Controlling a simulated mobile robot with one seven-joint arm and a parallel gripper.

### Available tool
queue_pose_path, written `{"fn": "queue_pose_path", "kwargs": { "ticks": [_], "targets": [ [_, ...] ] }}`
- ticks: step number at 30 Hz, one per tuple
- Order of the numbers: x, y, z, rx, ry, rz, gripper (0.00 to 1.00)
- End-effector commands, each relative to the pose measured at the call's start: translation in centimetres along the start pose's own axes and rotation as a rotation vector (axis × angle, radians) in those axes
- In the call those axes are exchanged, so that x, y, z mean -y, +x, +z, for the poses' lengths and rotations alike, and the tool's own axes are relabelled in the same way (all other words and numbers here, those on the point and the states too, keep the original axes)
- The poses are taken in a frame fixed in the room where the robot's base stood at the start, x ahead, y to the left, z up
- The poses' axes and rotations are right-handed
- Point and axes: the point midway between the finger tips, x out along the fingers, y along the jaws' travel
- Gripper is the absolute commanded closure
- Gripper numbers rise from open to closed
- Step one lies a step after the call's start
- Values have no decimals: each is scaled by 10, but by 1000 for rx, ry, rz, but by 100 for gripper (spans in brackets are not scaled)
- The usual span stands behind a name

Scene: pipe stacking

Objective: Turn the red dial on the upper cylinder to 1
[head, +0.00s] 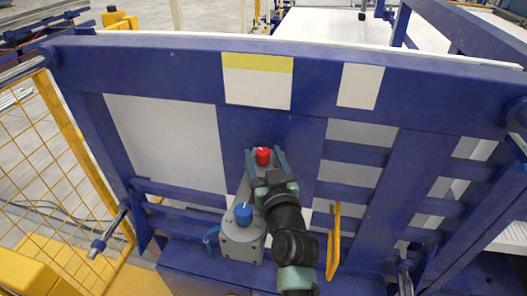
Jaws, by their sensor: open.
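The red dial (263,156) sits on top of the upper cylinder, in the middle of the head view, against a blue frame post. My gripper (265,160) is at the red dial, with one finger on the left side of it and one on the right. The fingers are open, with a gap to the dial on both sides as far as I can see. Most of the upper cylinder is hidden behind my gripper and arm. A white mark shows on the dial's top, but its number cannot be read. A lower grey cylinder (242,240) carries a blue dial (243,211).
The large blue frame (160,72) stands around the cylinders. A yellow handle (334,242) is right of my arm, close to it. A yellow mesh fence (62,165) stands at the left. White panels (258,87) are fixed to the frame's upper beam.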

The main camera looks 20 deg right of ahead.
Motion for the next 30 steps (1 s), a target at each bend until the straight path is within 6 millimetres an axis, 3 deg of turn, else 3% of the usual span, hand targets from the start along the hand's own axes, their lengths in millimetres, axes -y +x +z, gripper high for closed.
{"fn": "queue_pose_path", "kwargs": {
  "ticks": [13,24,30],
  "targets": [
    [0,8,0,0,-1,0,33],
    [0,7,0,1,-1,0,100],
    [0,7,1,1,0,-1,100]
  ]
}}
